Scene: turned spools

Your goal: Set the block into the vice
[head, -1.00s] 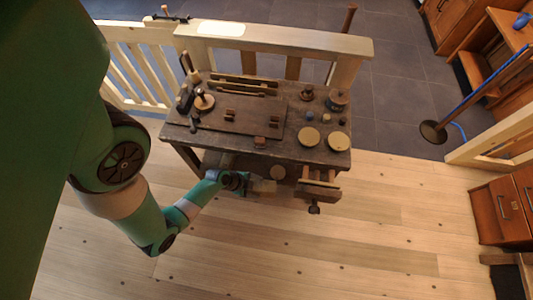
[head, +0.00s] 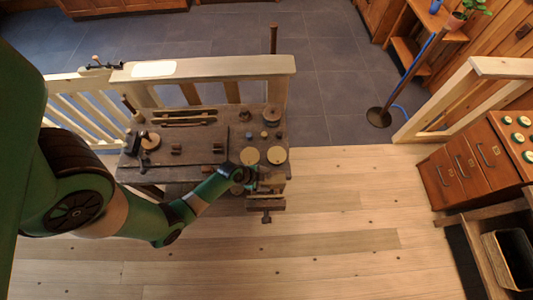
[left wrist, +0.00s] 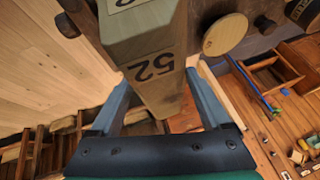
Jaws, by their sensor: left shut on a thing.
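The block (left wrist: 150,85), pale wood marked 52, fills the middle of the left wrist view. My left gripper (left wrist: 163,92) is shut on it, a finger on either side. In the head view my left gripper (head: 252,184) is at the bench's front right edge, and the block is too small there to tell clearly. The wooden vice (head: 266,204) is on the front of the bench, right by the gripper. I cannot tell whether the block is between its jaws or above them. My right gripper is not in view.
The dark workbench (head: 205,172) carries round wooden discs (head: 277,155), small turned pieces and tools. A pale railing (head: 210,68) stands behind it. A drawer cabinet (head: 467,165) is at the right. The plank floor between is clear.

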